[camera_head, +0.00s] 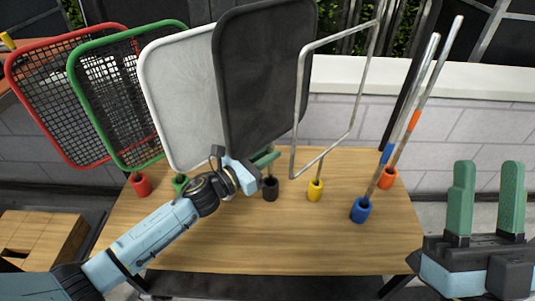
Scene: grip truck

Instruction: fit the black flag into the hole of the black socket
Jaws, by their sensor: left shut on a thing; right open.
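The black flag (265,75) is a large dark panel standing upright, slightly tilted, above the middle of the table. My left gripper (266,159) is shut at the flag's lower edge, its green fingers just above the black socket (270,190). The socket stands on the wooden table, almost straight below the fingers. The flag's lower end is hidden by the gripper, so I cannot tell whether it is in the socket's hole. My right gripper (487,200) is open and empty at the right, off the table's edge, fingers pointing up.
Red (72,95), green (125,85) and white (185,100) flags stand close together at left. A bare-framed flag (297,120) stands over the yellow socket (315,189). Blue (361,209) and orange (388,178) sockets hold poles. The table's front (270,245) is clear.

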